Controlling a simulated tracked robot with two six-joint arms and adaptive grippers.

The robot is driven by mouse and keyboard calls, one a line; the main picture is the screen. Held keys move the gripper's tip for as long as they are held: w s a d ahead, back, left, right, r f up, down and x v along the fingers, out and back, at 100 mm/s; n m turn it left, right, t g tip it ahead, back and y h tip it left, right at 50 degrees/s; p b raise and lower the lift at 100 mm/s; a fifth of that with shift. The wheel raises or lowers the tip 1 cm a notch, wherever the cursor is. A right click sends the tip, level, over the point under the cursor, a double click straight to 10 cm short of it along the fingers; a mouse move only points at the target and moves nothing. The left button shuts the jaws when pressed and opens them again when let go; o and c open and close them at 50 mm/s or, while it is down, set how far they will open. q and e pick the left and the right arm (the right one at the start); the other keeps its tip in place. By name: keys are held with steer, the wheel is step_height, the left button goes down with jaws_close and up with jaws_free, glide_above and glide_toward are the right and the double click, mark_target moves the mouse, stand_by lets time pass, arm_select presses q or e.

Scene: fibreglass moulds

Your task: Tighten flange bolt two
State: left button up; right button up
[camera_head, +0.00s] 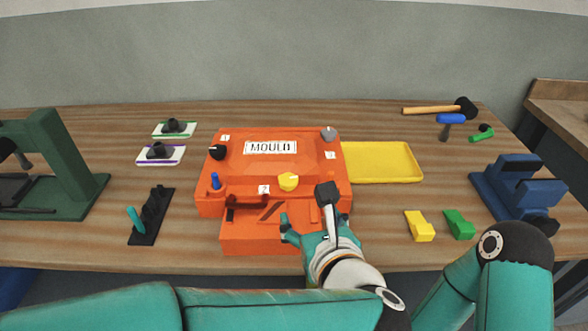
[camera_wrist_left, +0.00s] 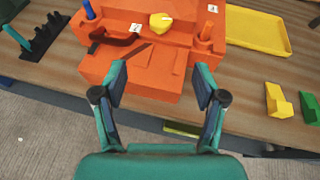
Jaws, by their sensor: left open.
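The orange mould (camera_head: 312,170) stands mid-table with a "MOULD" plate on top. A yellow bolt knob (camera_head: 289,181) sits on its front part, near label 2 (camera_head: 264,189); it also shows in the left wrist view (camera_wrist_left: 160,22). A black knob (camera_head: 217,152) is near label 1, and a grey knob (camera_head: 328,134) is at the back right, behind label 3 (camera_head: 330,155). My left gripper (camera_head: 307,212) is open and empty over the mould's front block. In the left wrist view its fingers (camera_wrist_left: 162,80) are wide apart, with the yellow knob beyond them. My right gripper is out of view.
A blue pin (camera_head: 215,181) and a dark handle (camera_head: 246,201) are at the mould's front left. A black rack (camera_head: 152,217) stands left. A yellow tray (camera_head: 382,161) lies right, with yellow (camera_head: 419,226) and green blocks (camera_head: 459,224) nearer. A blue vise (camera_head: 518,190) stands far right.

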mark_target(287, 181)
arm_select(q)
steer(key=p+x, duration=0.2)
steer(key=x, duration=1.5)
steer(key=shift+w+r, duration=0.1)
steer(key=shift+r, duration=0.1)
steer(key=c, duration=1.1)
steer(key=m+h+b, duration=0.1)
steer(key=b, duration=0.1)
steer(key=m+h+b, duration=0.1)
steer(key=b, duration=0.2)
steer(key=a+m+h+b, duration=0.1)
steer(key=h+b, duration=0.1)
steer(key=shift+f+t+b, duration=0.3)
steer(key=shift+b, duration=0.1)
steer(key=shift+r+m+h+b, duration=0.2)
steer(key=shift+m+h+b, duration=0.35)
steer(key=shift+m+h, duration=0.15)
steer(key=shift+d+r, duration=0.1)
steer(key=shift+r, duration=0.05)
